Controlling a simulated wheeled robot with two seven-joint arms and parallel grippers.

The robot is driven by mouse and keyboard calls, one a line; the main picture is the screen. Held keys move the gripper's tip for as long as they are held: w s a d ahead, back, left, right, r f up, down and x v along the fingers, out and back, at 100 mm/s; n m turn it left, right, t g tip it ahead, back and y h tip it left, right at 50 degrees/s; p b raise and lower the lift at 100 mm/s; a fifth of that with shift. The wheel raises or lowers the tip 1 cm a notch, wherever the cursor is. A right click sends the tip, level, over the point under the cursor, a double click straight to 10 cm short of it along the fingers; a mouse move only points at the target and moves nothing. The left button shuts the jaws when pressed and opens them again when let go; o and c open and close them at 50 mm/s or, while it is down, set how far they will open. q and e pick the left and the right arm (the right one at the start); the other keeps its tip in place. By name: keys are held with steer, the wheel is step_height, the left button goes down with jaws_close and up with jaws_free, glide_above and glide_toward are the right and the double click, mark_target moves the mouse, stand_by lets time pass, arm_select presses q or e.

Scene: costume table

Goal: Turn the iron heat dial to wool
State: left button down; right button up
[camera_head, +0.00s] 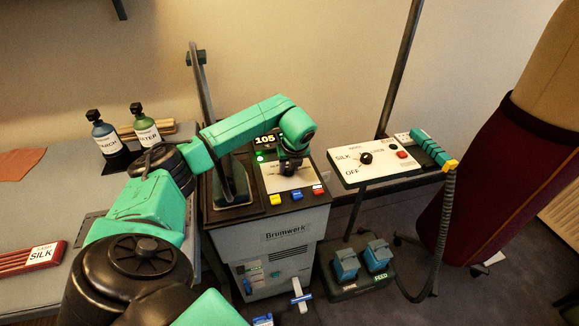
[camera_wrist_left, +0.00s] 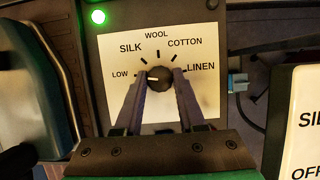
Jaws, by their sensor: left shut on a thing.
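The iron heat dial (camera_wrist_left: 160,79) is a round black knob on a white plate (camera_wrist_left: 200,108) marked LOW, SILK, WOOL, COTTON and LINEN. Its white mark points left, at about LOW; WOOL (camera_wrist_left: 156,34) is at the top. My left gripper (camera_wrist_left: 155,80) is shut on the knob, one finger on each side. In the head view my left gripper (camera_head: 291,172) reaches down onto the panel of the grey Brumwerk station (camera_head: 286,236) and hides the dial there. My right gripper is not in view.
To the right stands another white panel (camera_head: 385,161) with a black knob. Two bottles (camera_head: 145,130) stand at the left.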

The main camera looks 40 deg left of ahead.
arm_select(q)
steer(key=m+b, duration=0.2)
steer(key=m, duration=0.1)
steer(key=shift+a+f+t+h, duration=0.1)
steer(key=shift+f+t+h, duration=0.1)
steer(key=shift+t+h, duration=0.2)
steer(key=m+t+h+b, duration=0.1)
steer(key=m+b, duration=0.2)
steer(key=m, duration=0.1)
steer(key=shift+s+a+r+m, duration=0.1)
steer(key=shift+m, duration=0.2)
steer(key=m+h+b, duration=0.1)
steer(key=m+h, duration=0.1)
steer(key=m, duration=0.1)
steer(key=shift+a+r+m, duration=0.1)
steer(key=shift+m, duration=0.2)
steer(key=shift+a+m+h, duration=0.1)
steer(key=shift+m+h, duration=0.7)
steer(key=shift+m, duration=1.5)
steer(key=c, duration=0.5)
jaws_free()
